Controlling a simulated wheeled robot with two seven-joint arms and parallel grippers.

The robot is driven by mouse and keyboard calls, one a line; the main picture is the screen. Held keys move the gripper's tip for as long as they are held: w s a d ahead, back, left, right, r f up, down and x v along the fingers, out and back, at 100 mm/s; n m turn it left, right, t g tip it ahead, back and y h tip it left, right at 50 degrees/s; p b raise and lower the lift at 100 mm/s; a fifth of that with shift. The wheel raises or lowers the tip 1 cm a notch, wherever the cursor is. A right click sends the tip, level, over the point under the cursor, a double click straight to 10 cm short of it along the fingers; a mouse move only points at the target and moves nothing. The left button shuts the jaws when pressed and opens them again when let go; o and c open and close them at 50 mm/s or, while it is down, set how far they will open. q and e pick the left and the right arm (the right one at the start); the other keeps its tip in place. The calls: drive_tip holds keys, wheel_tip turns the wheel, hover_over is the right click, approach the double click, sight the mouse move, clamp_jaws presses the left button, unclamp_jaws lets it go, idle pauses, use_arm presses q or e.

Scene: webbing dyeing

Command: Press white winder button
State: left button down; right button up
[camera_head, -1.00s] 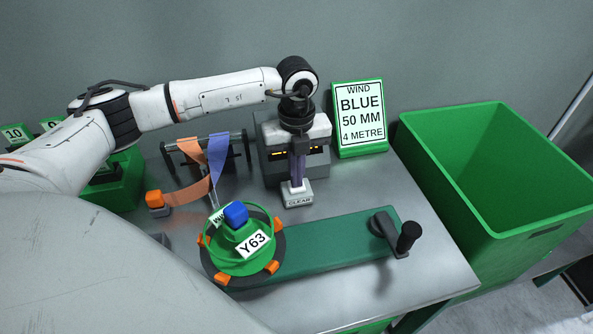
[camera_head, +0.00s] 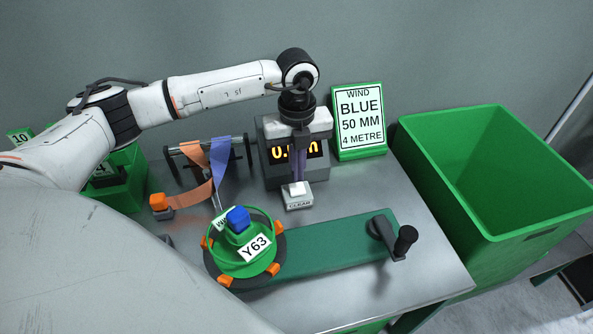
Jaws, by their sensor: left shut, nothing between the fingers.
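The white button (camera_head: 296,188) sits on a small block labelled CLEAR (camera_head: 299,203) at the front of the grey winder counter (camera_head: 282,178). My left gripper (camera_head: 297,181) points straight down with its fingers shut and empty, its tips at the top of the button; they seem to touch it. The counter display (camera_head: 283,152) is lit with orange digits, partly hidden behind the gripper. The green winder reel (camera_head: 243,262), tagged Y63 with a blue knob, sits at the left end of a green base. My right gripper is not in view.
A black crank handle (camera_head: 404,241) stands on the green base (camera_head: 330,244). Orange and blue webbing (camera_head: 219,160) hangs from a rack at left. A sign (camera_head: 359,116) reads WIND BLUE 50 MM 4 METRE. A large green bin (camera_head: 478,222) stands at right.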

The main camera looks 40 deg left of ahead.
sight(297, 188)
use_arm(q)
wheel_tip(297, 188, up, 10)
drive_tip(key=b, duration=0.1)
drive_tip(key=shift+f, duration=0.15)
idle(0.8)
